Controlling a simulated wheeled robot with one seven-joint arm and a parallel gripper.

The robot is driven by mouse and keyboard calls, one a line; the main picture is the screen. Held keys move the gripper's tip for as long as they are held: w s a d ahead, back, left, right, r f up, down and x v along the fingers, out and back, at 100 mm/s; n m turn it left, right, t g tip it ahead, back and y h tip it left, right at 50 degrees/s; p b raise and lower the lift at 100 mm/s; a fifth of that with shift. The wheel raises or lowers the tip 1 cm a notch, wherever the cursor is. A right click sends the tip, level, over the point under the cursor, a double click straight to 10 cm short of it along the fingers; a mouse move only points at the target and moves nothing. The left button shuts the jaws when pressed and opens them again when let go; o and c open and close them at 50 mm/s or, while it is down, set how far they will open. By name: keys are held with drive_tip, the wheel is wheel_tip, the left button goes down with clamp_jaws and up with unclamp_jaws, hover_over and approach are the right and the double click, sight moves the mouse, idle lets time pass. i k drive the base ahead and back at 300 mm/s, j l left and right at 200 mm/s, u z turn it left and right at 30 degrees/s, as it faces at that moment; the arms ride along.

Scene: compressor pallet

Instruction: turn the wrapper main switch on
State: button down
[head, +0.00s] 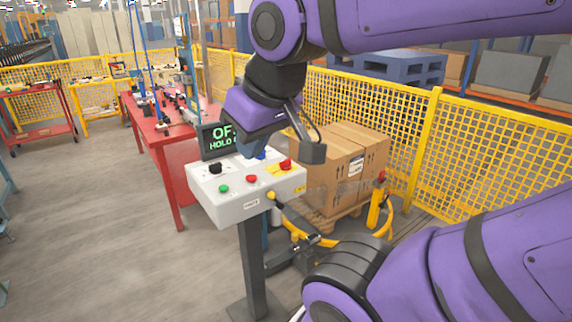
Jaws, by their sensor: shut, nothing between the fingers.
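The wrapper's control box (247,205) is a pale panel on a dark post in the middle of the head view. On its top are a black knob (216,168), a green button (223,188), a red button (251,179) and a larger red button (286,165) on yellow. I cannot read which control is the main switch. A display (213,141) behind them shows green text starting "OF" and "HOLD", partly covered by my arm. My gripper (257,153) is shut and empty, pointing down over the panel's back part, right of the black knob. Its fingertips are hard to make out, and contact cannot be told.
Stacked cartons (345,170) stand on a pallet behind the panel to the right. A yellow mesh fence (480,150) runs behind them. A red workbench (178,160) stands at the back left. The floor left of the panel is clear.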

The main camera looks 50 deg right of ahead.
sight(285, 164)
drive_tip(key=i+l+z, duration=0.15)
drive_tip(key=l, duration=0.2)
drive_tip(key=i+l+z, duration=0.3)
drive_tip(key=z, duration=0.15)
drive_tip(key=i+l+z, duration=0.15)
drive_tip(key=z, duration=0.2)
drive_tip(key=j+z, duration=0.1)
drive_tip(key=z, duration=0.2)
drive_tip(key=j+z, duration=0.1)
drive_tip(key=z, duration=0.2)
